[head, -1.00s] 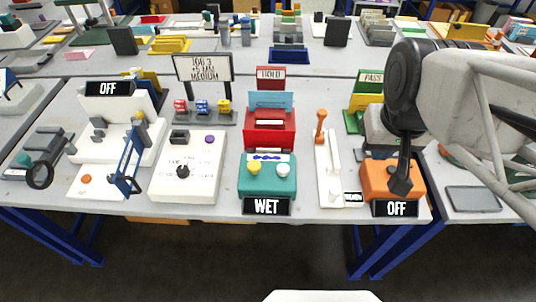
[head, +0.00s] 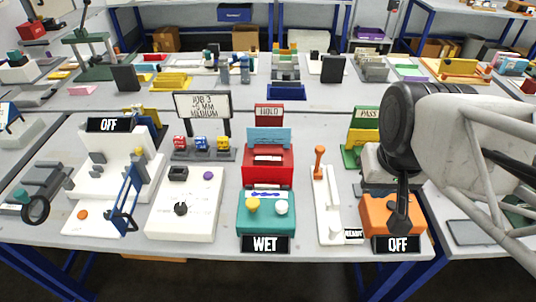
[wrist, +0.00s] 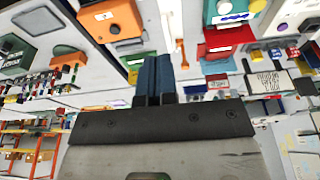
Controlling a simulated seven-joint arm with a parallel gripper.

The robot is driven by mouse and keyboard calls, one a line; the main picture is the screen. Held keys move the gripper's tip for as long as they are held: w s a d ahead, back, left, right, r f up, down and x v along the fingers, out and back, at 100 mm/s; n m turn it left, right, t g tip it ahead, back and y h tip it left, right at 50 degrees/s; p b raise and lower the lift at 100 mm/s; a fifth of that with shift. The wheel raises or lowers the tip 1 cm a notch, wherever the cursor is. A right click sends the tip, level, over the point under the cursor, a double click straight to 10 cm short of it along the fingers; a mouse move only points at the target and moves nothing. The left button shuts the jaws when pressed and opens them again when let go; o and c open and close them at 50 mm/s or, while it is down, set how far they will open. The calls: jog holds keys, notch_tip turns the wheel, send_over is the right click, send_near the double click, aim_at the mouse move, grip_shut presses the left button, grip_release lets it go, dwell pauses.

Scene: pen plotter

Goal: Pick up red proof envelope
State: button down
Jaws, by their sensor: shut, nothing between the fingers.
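I cannot single out a red proof envelope for certain. A red box (head: 267,174) with a HOLD sign (head: 269,117) stands mid-table in the head view, a blue sheet (head: 270,138) upright at its back. In the wrist view the red box (wrist: 230,38) is beyond the fingers, to the right. My gripper (head: 400,214) hangs at the right, in front of or over an orange box (head: 378,222) in the head view. In the wrist view the blue fingers of my gripper (wrist: 161,62) are together and empty.
A teal unit (head: 266,224) with a WET sign is in front of the red box. A white lever device (head: 327,200) stands between it and the orange box. A green PASS holder (head: 358,150) is behind. A white plotter (head: 120,165) is at the left.

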jog(key=c, duration=1.8)
grip_release()
jog(key=o, duration=0.6)
jog(key=shift+w, duration=0.1)
jog(key=w+a+f+n+g, duration=0.1)
jog(key=w+a+f+n, duration=0.3)
jog(key=w, duration=0.4)
jog(key=w+a+f+n, duration=0.2)
jog(key=w+a+n, duration=0.25)
jog(key=w, duration=0.35)
jog(key=w+a+f+n, duration=0.3)
jog(key=a+f, duration=0.1)
jog(key=w+a+f+n+g, duration=0.1)
jog(key=w+a+f+n, duration=0.2)
jog(key=w+a+f, duration=0.1)
jog(key=w+a+f+n, duration=0.3)
jog(key=w+a+f, duration=0.1)
jog(key=f, duration=0.1)
jog(key=shift+w+f+n+g, duration=0.1)
jog(key=shift+n+g, duration=0.2)
jog(key=shift+n, duration=0.05)
